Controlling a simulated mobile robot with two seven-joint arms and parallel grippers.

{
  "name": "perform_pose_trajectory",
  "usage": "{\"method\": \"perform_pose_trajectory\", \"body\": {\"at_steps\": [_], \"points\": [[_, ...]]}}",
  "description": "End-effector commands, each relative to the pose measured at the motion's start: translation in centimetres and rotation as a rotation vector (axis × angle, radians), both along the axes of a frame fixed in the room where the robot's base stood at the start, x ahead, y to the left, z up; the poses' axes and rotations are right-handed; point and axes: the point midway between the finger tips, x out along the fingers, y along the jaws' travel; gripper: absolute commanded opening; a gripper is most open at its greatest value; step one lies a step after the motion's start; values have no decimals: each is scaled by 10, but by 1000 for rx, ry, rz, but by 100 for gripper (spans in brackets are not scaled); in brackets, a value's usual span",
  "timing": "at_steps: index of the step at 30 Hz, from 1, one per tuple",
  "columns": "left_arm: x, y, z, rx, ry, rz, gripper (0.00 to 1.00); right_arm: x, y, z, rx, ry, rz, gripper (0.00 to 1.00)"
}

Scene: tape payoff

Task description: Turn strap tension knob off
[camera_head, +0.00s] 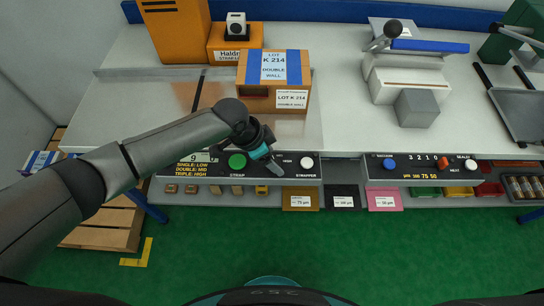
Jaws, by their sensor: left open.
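The strapper panel (309,179) runs along the front edge of the left table. It carries a green button (237,161) marked STRAP and a white button (307,163). A label reading HIGH shows between them, beside my left gripper (274,167). My right gripper is not in view.
A cardboard box (258,103) labelled K 214 stands on the table behind the gripper. A second panel (376,177) with a blue and a white button lies to the right. Trays and cards fill the shelf below. Green floor (330,240) is clear in front.

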Motion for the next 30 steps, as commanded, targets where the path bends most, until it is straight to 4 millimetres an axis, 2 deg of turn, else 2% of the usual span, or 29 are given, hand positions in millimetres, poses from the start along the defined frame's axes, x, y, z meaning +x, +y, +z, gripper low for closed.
{"method": "perform_pose_trajectory", "body": {"at_steps": [9, 30], "points": [[0, -1, -1, 0, 0, -1, 79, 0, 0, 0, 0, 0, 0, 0], [0, -1, -1, 0, 0, 0, 0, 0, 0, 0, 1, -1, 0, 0]]}}
